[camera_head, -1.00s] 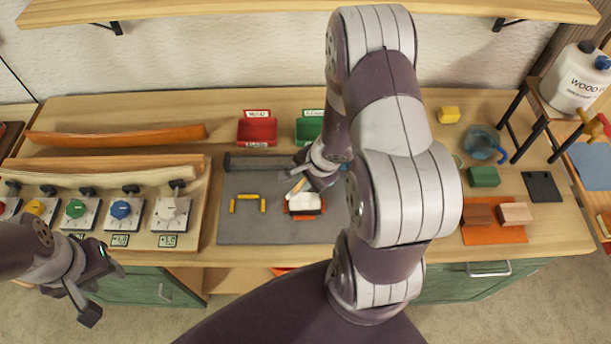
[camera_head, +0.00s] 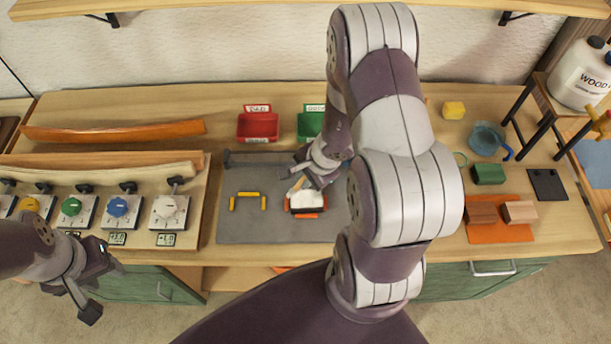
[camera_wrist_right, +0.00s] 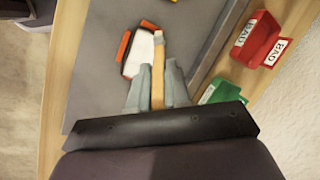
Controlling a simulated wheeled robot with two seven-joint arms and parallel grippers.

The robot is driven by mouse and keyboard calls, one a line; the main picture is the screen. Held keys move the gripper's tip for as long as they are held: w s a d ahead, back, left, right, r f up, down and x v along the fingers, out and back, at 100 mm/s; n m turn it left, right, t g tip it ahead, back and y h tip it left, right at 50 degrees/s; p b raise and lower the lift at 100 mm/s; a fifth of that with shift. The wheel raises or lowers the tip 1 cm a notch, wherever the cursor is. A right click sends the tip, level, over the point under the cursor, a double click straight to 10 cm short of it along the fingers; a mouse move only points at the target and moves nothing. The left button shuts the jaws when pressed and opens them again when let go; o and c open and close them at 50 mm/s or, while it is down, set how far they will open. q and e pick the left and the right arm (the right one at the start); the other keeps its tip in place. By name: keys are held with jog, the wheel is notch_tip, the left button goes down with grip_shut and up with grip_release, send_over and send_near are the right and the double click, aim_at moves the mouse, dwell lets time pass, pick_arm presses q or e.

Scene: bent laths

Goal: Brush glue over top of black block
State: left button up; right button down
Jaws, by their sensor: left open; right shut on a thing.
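The black block (camera_head: 306,210) sits on a grey mat (camera_head: 255,228) between orange corner pieces (camera_head: 307,215). White glue covers most of its top; a dark edge shows at the front. In the right wrist view the white top (camera_wrist_right: 137,57) also shows between orange pieces. My right gripper (camera_wrist_right: 157,72) is shut on the wooden handle of a brush (camera_wrist_right: 157,90). The brush's pale head lies over one end of the white top; exact contact is hard to tell. In the head view the brush handle (camera_head: 297,186) slants over the block. My left gripper (camera_head: 104,290) is open and empty, low at the left.
Yellow pieces (camera_head: 248,195) lie left of the block. A red bin (camera_head: 258,127) and a green bin (camera_head: 310,125) stand behind. Dial boxes (camera_head: 119,210) line the left. Wood blocks (camera_head: 480,213) and a blue mug (camera_head: 486,138) are to the right.

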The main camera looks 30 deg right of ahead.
jog(key=shift+s+f, duration=0.1)
jog(key=shift+f, duration=0.05)
jog(key=shift+s+d, duration=1.8)
jog(key=shift+d, duration=1.6)
jog(key=shift+w+a+b, duration=0.45)
jog(key=shift+w+a, duration=0.1)
jog(key=shift+a, duration=0.5)
jog(key=shift+w+a+b, duration=0.4)
jog(key=shift+w+a, duration=0.2)
jog(key=shift+a, duration=0.4)
jog(key=shift+w+a+b, duration=0.45)
jog(key=shift+w+a, duration=0.1)
jog(key=shift+a, duration=0.5)
jog(key=shift+w+a, duration=0.2)
jog(key=shift+a, duration=0.15)
jog(key=s+d, duration=0.4)
jog(key=d, duration=0.3)
jog(key=shift+w+a, duration=0.1)
